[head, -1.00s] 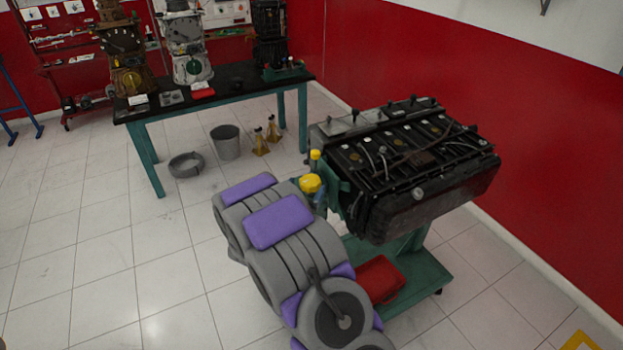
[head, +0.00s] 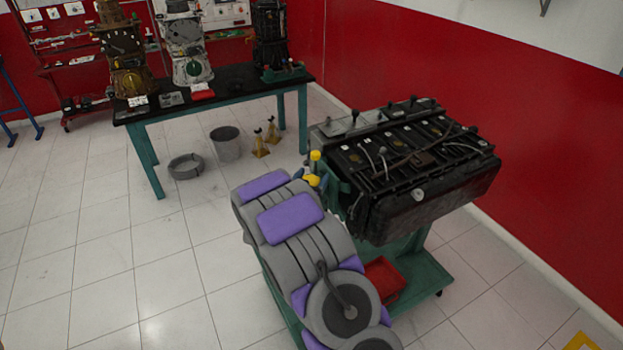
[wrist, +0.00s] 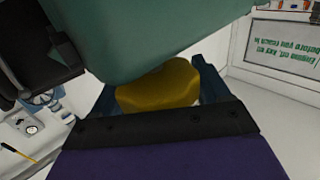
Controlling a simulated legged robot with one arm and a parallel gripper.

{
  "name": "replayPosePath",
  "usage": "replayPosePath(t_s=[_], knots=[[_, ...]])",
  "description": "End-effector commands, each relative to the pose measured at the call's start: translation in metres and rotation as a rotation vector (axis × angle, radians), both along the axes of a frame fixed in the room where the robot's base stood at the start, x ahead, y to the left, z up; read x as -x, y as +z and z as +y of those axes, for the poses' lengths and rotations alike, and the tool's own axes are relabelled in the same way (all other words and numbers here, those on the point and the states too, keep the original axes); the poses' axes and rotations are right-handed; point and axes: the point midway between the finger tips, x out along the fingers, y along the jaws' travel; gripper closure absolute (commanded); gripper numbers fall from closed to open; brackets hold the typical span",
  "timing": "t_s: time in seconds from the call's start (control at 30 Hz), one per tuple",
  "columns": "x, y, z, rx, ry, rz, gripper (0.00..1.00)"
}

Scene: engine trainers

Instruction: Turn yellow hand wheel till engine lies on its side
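The black engine (head: 425,170) hangs on a green wheeled stand (head: 425,275) on the right, its fitted face with leads and caps upward and slightly tilted. The yellow hand wheel (head: 313,180) is at the stand's left end, partly covered by my arm; a yellow knob (head: 316,156) stands just above it. In the wrist view, the yellow wheel (wrist: 160,88) lies between the two blue fingers of my gripper (wrist: 158,82), filling nearly the whole gap. Whether the fingers press on it cannot be told. The black gripper bar hides the wheel's near part.
A red tray (head: 384,280) sits on the stand's base under the engine. A green-legged table (head: 225,98) with more engines stands at the back. A bucket (head: 226,143), a grey coil (head: 186,166) and yellow jack stands (head: 262,145) are on the floor. The left floor is clear.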

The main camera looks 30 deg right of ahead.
Motion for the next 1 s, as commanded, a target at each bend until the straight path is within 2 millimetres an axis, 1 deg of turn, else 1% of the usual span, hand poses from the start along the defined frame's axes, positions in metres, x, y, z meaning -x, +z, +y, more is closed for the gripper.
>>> replayPosePath(t_s=[0.03, 0.3, 0.33, 0.47, 0.6, 0.8, 1.0], knots=[[0.0, 0.0, 0.0, 0.0, 0.0, 0.0, 0.29], [-0.0002, 0.0, 0.0003, 0.0, 0.001, 0.0, 0.55], [-0.0003, 0.0001, 0.0004, 0.0, 0.001, 0.0, 0.57], [-0.0012, 0.0009, 0.0017, -0.003, -0.012, -0.002, 0.57], [-0.0031, 0.0029, 0.0031, -0.008, -0.063, -0.005, 0.57], [-0.0008, 0.0018, 0.0005, -0.001, -0.122, -0.002, 0.57], [0.0002, 0.0009, -0.0004, 0.002, -0.128, -0.002, 0.57]])
